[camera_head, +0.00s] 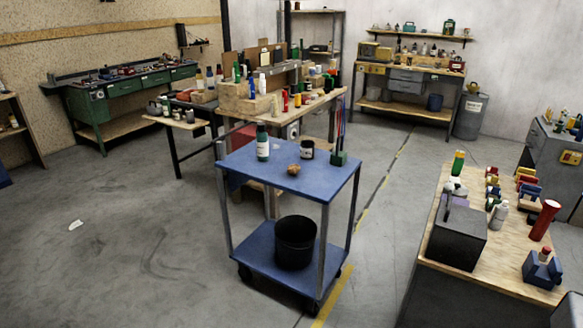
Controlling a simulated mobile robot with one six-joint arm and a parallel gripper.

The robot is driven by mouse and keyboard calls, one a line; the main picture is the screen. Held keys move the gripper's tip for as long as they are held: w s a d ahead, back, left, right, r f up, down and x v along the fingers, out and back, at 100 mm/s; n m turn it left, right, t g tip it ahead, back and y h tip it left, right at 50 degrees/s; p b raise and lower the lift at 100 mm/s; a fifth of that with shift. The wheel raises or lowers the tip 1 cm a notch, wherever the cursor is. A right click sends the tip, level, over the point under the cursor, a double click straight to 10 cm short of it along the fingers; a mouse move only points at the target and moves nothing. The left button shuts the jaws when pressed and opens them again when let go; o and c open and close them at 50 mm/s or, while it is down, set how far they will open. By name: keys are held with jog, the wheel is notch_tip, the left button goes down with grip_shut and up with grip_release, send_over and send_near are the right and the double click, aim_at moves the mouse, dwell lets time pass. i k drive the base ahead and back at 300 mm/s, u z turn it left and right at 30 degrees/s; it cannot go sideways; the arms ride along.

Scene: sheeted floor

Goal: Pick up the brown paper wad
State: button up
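A small brown crumpled wad (293,169) lies on the blue top of a wheeled cart (318,186), near the middle of that top. A dark green and white bottle (263,146) stands to its left and a little behind. A dark jar with a pale label (307,150) stands just behind it to the right. The wad is apart from both and nothing covers it. My gripper is not in view.
A green block with upright rods (339,158) stands at the cart top's right. A black bucket (295,242) sits on its lower shelf. A cluttered workbench (330,100) stands close behind. Another bench (490,240) is at right.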

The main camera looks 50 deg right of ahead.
aim_at(293, 169)
jog(key=z, duration=0.05)
jog(key=i, duration=0.9)
jog(key=z, duration=0.05)
